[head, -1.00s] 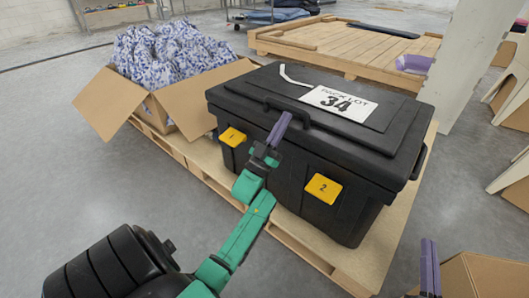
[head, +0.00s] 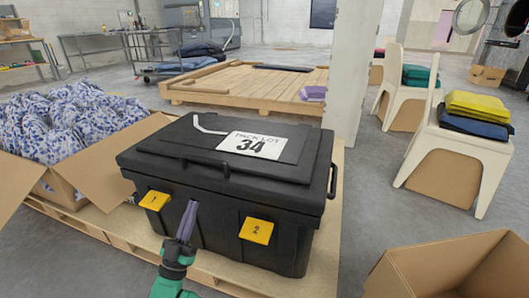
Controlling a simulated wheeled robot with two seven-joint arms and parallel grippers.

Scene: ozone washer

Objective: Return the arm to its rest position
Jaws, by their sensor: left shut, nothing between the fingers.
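My left gripper (head: 188,218) is in front of the black case (head: 292,210), between its two yellow latches. Its purple fingers are together, point up and hold nothing. The green arm comes in from the bottom edge. I cannot tell whether the fingertips touch the case front. The lid (head: 195,140) is down and bears a white label (head: 253,145) reading "PACK LOT 34". Yellow latch 1 (head: 155,200) is left of the gripper and yellow latch 2 (head: 257,231) is right of it. My right gripper is out of view.
The case stands on a wooden pallet (head: 322,270). An open carton of blue-and-white cloth (head: 62,128) is at left. An open empty carton (head: 440,265) is at lower right. A white post (head: 350,70) and white chairs (head: 462,140) stand behind at right.

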